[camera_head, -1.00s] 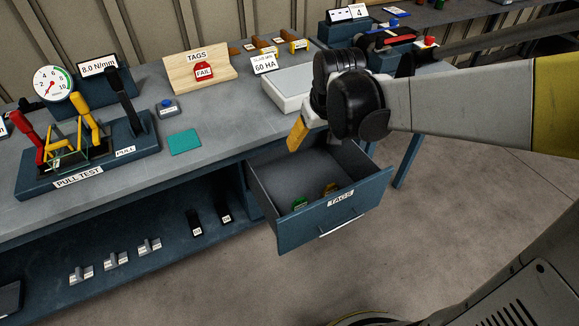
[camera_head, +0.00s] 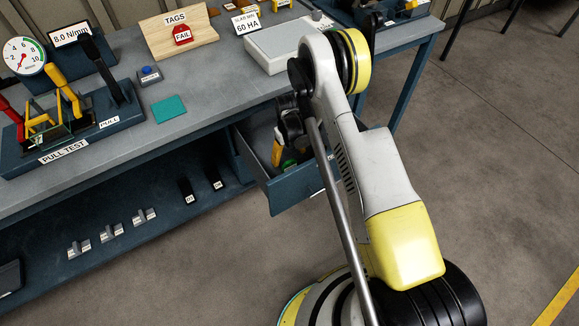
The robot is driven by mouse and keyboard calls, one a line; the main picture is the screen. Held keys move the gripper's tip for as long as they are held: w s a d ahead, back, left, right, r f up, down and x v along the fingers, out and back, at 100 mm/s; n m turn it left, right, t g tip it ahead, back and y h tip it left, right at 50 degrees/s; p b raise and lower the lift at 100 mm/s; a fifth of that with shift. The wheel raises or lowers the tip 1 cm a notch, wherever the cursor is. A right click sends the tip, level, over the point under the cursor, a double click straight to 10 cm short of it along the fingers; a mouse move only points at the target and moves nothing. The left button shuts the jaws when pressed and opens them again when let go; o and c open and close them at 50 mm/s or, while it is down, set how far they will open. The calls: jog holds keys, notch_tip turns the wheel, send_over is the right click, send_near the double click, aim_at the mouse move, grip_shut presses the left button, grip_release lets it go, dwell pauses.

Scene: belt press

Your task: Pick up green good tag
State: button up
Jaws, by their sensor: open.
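The green tag (camera_head: 289,163) lies in the open drawer (camera_head: 262,169) below the bench top. Only a small green patch of it shows, next to my gripper (camera_head: 277,160). My gripper reaches down into the drawer, with a yellow finger close to the green tag. I cannot tell whether the gripper touches the tag. The jaws are open, and nothing is seen held in them. The second, yellow tag is hidden.
A wooden TAGS board (camera_head: 160,43) with a red FAIL tag (camera_head: 182,35) stands on the bench. The pull-test rig (camera_head: 75,115), a teal square (camera_head: 169,109) and a pale scale-like box (camera_head: 285,45) are also there. The drawer walls surround my gripper closely.

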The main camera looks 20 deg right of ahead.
aim_at(289, 167)
jog(key=f+b, duration=0.1)
jog(key=f, duration=0.1)
jog(key=f+b, duration=0.1)
jog(key=f, duration=0.1)
jog(key=f+b, duration=0.1)
jog(key=f, duration=0.2)
jog(key=shift+s+d+b, duration=0.1)
jog(key=shift+s+b, duration=0.2)
jog(key=shift+b, duration=0.1)
jog(key=shift+r, duration=0.1)
jog(key=c, duration=1.3)
